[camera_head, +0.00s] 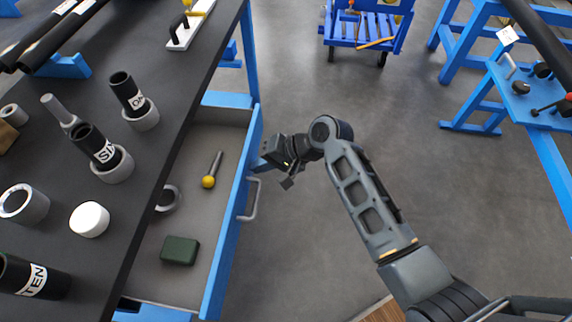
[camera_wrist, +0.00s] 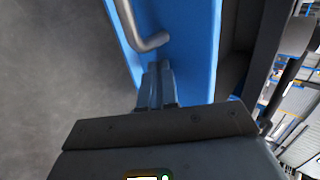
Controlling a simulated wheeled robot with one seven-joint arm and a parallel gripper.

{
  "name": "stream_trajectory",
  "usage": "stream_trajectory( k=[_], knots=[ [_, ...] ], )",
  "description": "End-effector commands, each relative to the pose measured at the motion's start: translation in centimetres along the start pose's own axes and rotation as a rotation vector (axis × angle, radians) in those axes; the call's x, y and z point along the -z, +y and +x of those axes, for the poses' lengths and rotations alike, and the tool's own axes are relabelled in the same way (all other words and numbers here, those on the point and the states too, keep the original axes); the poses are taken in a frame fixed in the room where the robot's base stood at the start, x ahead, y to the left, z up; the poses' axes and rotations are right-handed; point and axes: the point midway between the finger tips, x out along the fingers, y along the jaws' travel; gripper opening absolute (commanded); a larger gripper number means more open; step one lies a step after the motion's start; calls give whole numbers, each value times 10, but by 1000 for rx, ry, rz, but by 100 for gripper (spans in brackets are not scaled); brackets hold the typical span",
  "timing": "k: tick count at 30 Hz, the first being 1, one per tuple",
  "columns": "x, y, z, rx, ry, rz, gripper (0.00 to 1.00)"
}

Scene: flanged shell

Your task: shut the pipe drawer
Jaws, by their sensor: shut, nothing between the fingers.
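The pipe drawer (camera_head: 234,215) stands open, pulled out from under the dark bench top. Its blue front carries a grey bar handle (camera_head: 253,200). My gripper (camera_head: 288,182) is outside the drawer, to the right of its front near the handle's far end. In the wrist view, my gripper's fingers (camera_wrist: 157,72) are shut and empty. They point at the blue drawer front (camera_wrist: 190,45), close to the curved end of the handle (camera_wrist: 143,30). I cannot tell whether the fingertips touch the front.
The drawer holds a yellow-ended rod (camera_head: 209,181), a grey ring (camera_head: 169,197) and a green block (camera_head: 180,250). Several pipe pieces stand on the bench top (camera_head: 190,75). A blue cart (camera_head: 362,30) is at the back, and a blue side table (camera_head: 530,100) at the right. The floor between is clear.

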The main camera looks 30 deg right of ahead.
Motion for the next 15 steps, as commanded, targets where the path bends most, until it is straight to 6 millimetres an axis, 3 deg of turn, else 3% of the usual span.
stream_trajectory(
  k=[6,15],
  knots=[
    [0,-43,47,0,-3,-6,0],
    [0,-88,96,1,0,-4,0]
  ],
)
